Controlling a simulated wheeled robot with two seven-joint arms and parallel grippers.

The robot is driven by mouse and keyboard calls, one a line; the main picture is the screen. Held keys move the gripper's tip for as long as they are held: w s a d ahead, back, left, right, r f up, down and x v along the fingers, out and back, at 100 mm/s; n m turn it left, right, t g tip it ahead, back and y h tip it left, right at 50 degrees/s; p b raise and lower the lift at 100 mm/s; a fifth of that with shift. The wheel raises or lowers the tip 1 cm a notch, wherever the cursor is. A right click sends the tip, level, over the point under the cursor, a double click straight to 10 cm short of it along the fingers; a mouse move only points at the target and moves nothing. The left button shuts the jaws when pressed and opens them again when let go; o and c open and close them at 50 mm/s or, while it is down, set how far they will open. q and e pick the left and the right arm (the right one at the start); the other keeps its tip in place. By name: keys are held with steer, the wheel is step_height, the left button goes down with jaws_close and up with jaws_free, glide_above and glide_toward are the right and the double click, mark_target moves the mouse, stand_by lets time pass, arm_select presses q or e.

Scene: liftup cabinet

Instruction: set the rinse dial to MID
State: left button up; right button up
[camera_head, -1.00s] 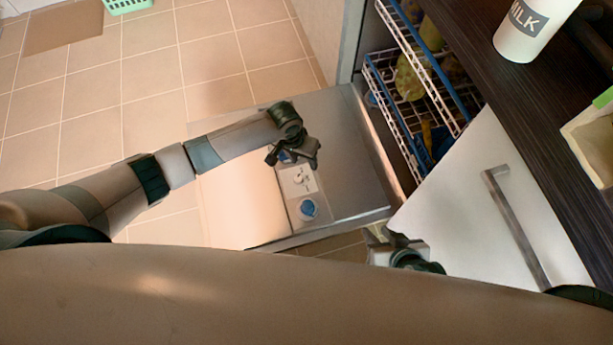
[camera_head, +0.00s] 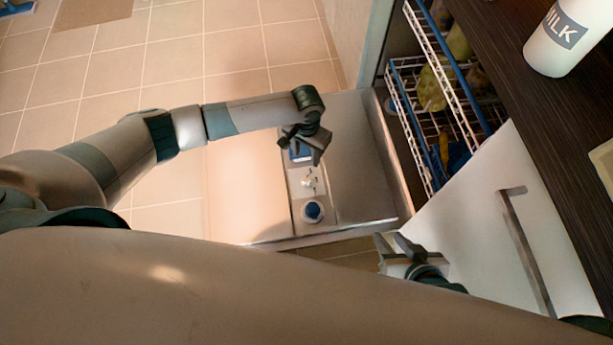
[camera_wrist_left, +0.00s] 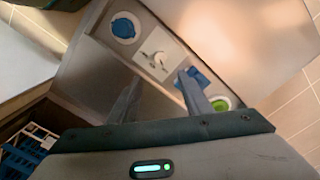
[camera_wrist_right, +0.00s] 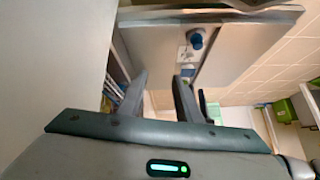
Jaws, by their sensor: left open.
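A small white dial on a pale plate (camera_head: 307,181) is set in the panel of the open lowered door (camera_head: 358,170). It also shows in the left wrist view as a white dial (camera_wrist_left: 158,60); its setting marks are too small to read. A round blue cap (camera_head: 312,211) lies on the panel's near side and a blue lid (camera_head: 300,151) on its far side. My left gripper (camera_head: 303,142) is open and empty above the panel near the blue lid, apart from the dial. My right gripper (camera_head: 392,243) is open and empty beside the door's near right corner.
White wire racks (camera_head: 440,95) with blue edges stand to the right. A white cabinet front with a metal handle (camera_head: 525,245) is near my right arm. A milk bottle (camera_head: 560,38) stands on the dark counter (camera_head: 520,100).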

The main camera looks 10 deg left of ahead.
arm_select(q)
steer(key=b, duration=0.1)
glide_above(306, 179)
step_height(306, 179, down, 4)
step_height(306, 179, down, 11)
steer(key=b, duration=0.3)
steer(key=shift+w+b, duration=0.1)
steer(key=shift+b, duration=0.25)
steer(key=shift+f, duration=0.6)
arm_select(e)
steer(key=w+a+r+t+y, duration=0.1)
steer(key=w+a+r+t, duration=0.1)
steer(key=r, duration=0.4)
steer(key=w+a+r+t+y, duration=0.2)
steer(key=w+a+r+t, duration=0.1)
steer(key=r+t, duration=0.3)
steer(key=shift+w+a+r+n+t, duration=0.35)
steer(key=shift+w+t, duration=0.25)
steer(key=shift+w, duration=0.15)
arm_select(q)
steer(key=c, duration=1.1)
